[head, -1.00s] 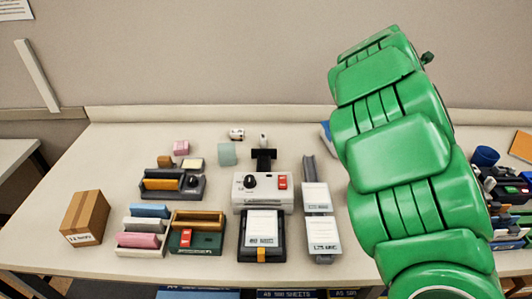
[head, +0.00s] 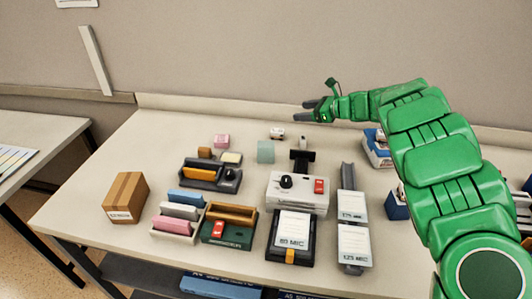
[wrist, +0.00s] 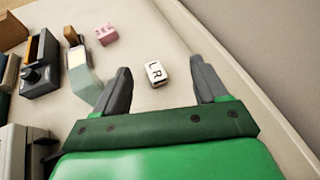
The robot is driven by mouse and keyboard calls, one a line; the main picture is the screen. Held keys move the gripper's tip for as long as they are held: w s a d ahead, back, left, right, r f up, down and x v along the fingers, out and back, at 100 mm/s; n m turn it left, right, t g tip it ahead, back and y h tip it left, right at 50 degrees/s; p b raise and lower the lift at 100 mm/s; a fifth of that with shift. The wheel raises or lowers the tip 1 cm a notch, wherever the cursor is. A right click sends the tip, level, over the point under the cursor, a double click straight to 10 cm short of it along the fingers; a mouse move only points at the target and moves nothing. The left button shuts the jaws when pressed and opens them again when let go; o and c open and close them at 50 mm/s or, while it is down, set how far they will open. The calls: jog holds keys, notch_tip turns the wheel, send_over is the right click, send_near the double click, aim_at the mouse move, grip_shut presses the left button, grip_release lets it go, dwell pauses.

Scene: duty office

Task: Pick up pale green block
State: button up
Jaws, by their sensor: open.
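The pale green block (head: 265,151) stands on the desk toward the back, behind the white device. In the wrist view the pale green block (wrist: 86,84) is at the left, beside my left finger, which partly covers it. My gripper (head: 309,111) is open and empty above the back of the desk, to the right of the block. In the wrist view my gripper (wrist: 161,66) has its fingers spread apart, with a white lettered block (wrist: 156,74) showing between them.
A pink block (head: 222,140), a small brown block (head: 205,153) and a dark organizer (head: 208,176) are left of the green block. A white device (head: 297,193) and black stand (head: 302,155) are in front and to the right. The wall closes off the back.

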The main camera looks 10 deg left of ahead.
aim_at(269, 144)
jog(key=shift+s+a+f+n+g+y, duration=0.15)
jog(key=shift+s+a+f+n+g, duration=0.6)
jog(key=shift+s+a+f+g, duration=0.9)
jog(key=shift+s+a+f+n+g+y, duration=0.1)
jog(key=shift+s+a+f+n+g, duration=0.65)
jog(key=shift+s+a, duration=1.55)
jog(key=shift+s+a+f+n+g+y, duration=0.15)
jog(key=shift+s+a+f+n+g, duration=0.75)
jog(key=shift+s+a+f, duration=0.85)
jog(key=shift+s+a+r, duration=0.15)
jog(key=shift+a+r, duration=0.1)
jog(key=shift+r, duration=0.05)
grip_shut()
